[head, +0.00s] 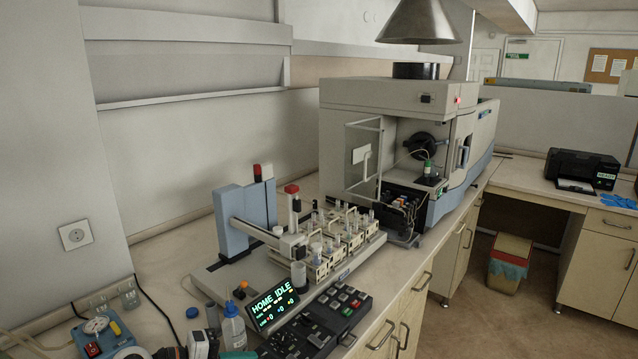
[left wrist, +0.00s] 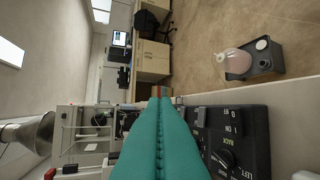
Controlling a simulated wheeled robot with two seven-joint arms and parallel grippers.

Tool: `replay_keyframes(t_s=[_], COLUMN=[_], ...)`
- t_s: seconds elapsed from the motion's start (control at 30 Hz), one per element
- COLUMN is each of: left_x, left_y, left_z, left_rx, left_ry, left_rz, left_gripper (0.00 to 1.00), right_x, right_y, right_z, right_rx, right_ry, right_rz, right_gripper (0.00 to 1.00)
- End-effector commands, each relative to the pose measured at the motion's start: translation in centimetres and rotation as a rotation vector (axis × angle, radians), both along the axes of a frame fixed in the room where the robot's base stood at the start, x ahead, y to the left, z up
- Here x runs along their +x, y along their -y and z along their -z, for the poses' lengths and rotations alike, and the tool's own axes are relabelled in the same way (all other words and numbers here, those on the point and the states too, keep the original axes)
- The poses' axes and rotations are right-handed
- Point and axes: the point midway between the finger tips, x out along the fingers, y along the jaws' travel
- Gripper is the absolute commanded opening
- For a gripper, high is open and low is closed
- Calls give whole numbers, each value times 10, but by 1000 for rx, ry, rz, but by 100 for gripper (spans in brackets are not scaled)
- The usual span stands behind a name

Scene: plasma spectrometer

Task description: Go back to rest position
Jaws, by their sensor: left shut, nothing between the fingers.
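My left gripper (left wrist: 160,102) shows in the left wrist view as two long teal fingers pressed together along a centre seam, with nothing between them. It is near the black control panel (left wrist: 236,140), which lies to the right of the fingers in that view. In the head view a small teal patch shows at the bottom edge below the squeeze bottle; I cannot tell if it is my gripper. My right gripper is in neither view. The spectrometer (head: 372,98) stands on the bench with its glass door open.
An autosampler (head: 238,222) with sample racks stands on the bench, behind a lit display (head: 272,308) and control panel (head: 318,322). A squeeze bottle (head: 233,328) stands at the front left.

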Motion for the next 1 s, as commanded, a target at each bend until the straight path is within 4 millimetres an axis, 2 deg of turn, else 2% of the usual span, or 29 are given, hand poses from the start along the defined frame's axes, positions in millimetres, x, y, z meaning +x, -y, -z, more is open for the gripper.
replay_keyframes(t_s=[0.03,0.13,0.23,0.37,0.47,0.53,0.67,0.8,1.0], left_x=[-6,-9,-11,-18,-32,-48,-96,-153,-224], left_y=[18,32,23,-8,-37,-56,-79,-85,-77], left_z=[-13,-42,-61,-60,-39,-15,38,83,115], left_rx=[-131,-375,-584,-785,-875,-902,-872,-768,-605], left_ry=[33,80,82,8,-107,-217,-474,-740,-1037], left_rz=[-42,-185,-379,-683,-940,-1119,-1423,-1632,-1771], left_gripper=[0,0,0,0,0,0,0,0,0], right_x=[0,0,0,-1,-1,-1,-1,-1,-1], right_y=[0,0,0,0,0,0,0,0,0], right_z=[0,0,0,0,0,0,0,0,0], right_rx=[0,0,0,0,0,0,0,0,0], right_ry=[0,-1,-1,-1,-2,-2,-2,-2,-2], right_rz=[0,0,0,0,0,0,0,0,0], right_gripper=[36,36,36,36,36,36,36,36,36])
